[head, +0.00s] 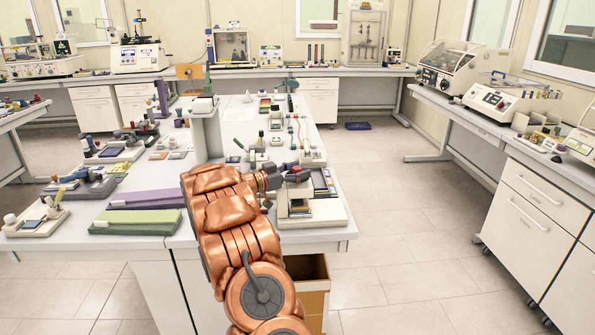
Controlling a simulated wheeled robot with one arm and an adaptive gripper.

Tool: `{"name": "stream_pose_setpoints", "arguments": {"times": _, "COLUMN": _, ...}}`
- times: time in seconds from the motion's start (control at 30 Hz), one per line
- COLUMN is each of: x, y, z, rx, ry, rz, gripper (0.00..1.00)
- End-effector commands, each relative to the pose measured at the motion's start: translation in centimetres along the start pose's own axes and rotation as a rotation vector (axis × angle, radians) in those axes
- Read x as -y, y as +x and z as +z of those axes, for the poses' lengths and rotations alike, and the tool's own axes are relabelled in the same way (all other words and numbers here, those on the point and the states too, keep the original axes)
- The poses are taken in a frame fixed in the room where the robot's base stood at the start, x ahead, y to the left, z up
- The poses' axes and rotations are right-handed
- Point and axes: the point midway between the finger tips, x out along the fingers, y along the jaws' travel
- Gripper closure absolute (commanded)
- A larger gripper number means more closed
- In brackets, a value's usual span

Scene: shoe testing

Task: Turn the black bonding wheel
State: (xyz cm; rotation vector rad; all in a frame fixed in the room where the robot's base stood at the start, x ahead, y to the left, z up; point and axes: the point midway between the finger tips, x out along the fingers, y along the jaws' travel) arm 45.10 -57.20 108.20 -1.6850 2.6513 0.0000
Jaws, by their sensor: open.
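My copper-coloured arm reaches forward from the bottom middle to the near end of the central bench (215,241). My gripper (292,174), small and dark, is open at the arm's end, above and beside a small white bench device (300,208) at the right front corner. Dark parts of that device sit close around the gripper, and I cannot tell whether they touch. The black bonding wheel cannot be picked out for sure; it may be among these dark parts or hidden by the gripper and arm.
Green and purple blocks (135,222) lie left of my arm. A white post (206,130) stands behind it. Several small tools cover the bench beyond. An open wooden bin (312,268) is below the bench's front edge. The floor (410,255) to the right is clear, up to white cabinets (541,215).

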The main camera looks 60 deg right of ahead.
Motion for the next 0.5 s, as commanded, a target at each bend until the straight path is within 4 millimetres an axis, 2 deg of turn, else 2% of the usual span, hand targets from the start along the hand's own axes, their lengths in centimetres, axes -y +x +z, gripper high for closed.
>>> {"name": "stream_pose_setpoints", "arguments": {"times": 0.07, "x": 0.00, "y": 0.00, "z": -0.01, "rx": 0.000, "ry": 0.000, "rz": 0.000, "gripper": 0.39}}
{"name": "stream_pose_setpoints", "arguments": {"times": 0.5, "x": 0.00, "y": -0.05, "z": 0.00, "rx": 0.000, "ry": 0.000, "rz": 0.000, "gripper": 0.84}}
